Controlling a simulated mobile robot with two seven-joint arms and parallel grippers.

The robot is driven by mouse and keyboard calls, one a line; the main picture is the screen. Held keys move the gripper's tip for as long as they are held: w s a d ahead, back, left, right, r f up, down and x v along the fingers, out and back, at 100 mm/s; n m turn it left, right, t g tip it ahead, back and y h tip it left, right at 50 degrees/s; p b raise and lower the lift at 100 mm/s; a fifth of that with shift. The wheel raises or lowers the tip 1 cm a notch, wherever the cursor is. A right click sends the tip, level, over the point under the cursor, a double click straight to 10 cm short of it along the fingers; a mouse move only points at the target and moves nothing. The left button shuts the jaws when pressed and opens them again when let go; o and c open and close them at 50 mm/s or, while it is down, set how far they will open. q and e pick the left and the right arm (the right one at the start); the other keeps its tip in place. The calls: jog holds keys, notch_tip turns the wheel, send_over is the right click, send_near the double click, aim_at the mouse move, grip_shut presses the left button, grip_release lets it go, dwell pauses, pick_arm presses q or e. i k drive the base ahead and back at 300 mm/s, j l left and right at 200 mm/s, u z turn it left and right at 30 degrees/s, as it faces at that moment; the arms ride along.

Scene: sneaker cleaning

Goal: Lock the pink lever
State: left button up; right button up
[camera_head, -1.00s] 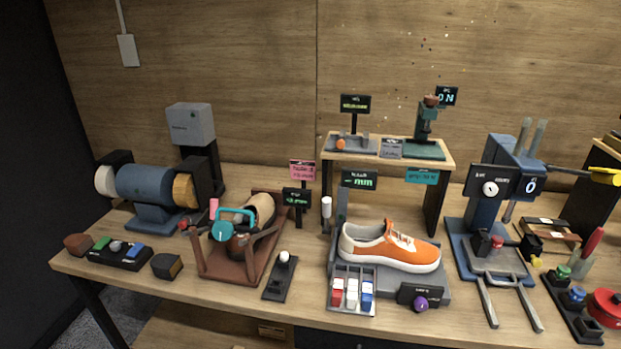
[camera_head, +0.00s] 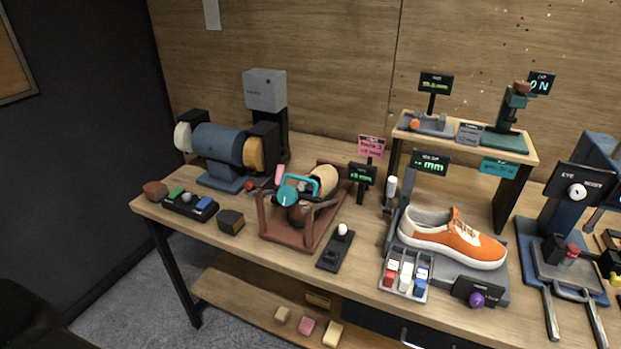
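The pink lever (camera_head: 279,173) is a small pink handle at the back left of the brown clamp stand (camera_head: 290,236), next to the grinder. It stands up, leaning slightly; its lower end is too small to make out. A teal ring-shaped clamp (camera_head: 297,187) and a tan rounded form (camera_head: 324,180) sit on the stand. A pink sign (camera_head: 371,146) with unreadable small text stands behind it to the right. Neither of my grippers shows in the view.
A blue grinder (camera_head: 218,144) stands left of the clamp stand. A button box (camera_head: 190,206) and a dark block (camera_head: 231,221) lie in front. A white-knobbed black lever base (camera_head: 336,250) and an orange sneaker (camera_head: 452,238) are to the right. Floor (camera_head: 115,290) is clear at left.

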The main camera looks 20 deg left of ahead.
aim_at(281, 169)
jog(key=j, duration=0.65)
jog(key=k+j+z, duration=0.1)
jog(key=j, duration=0.5)
